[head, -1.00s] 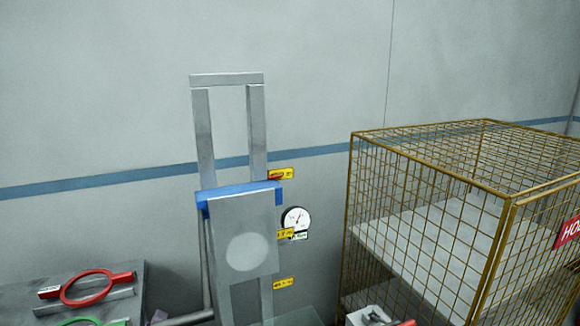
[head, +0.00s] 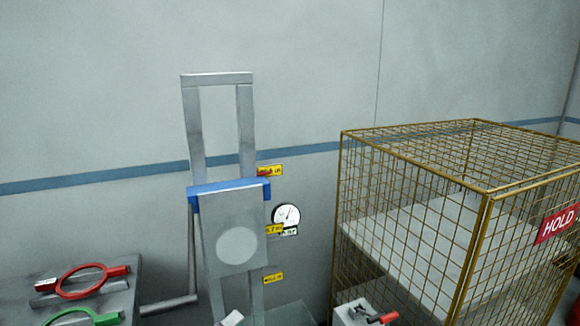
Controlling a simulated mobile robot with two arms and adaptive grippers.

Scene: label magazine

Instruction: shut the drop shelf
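The label magazine (head: 235,215) stands against the wall left of centre, as an upright grey frame with a blue bar (head: 230,188) across it. A flat grey plate with a pale round spot hangs below the bar. A grey lever (head: 168,305) sticks out to its lower left. A pale, glassy flat surface (head: 290,314) shows at the bottom edge beside the frame; I cannot tell whether it is the drop shelf or how it stands. A small white piece (head: 232,318) at the bottom edge is too cut off to identify. Neither of my grippers can be made out.
A yellow wire cage (head: 343,210) with a grey shelf inside and a red HOLD sign (head: 557,224) stands at right. A grey block with a red handle (head: 384,318) sits before it. A red ring tool (head: 82,281) and a green one (head: 90,317) lie at lower left.

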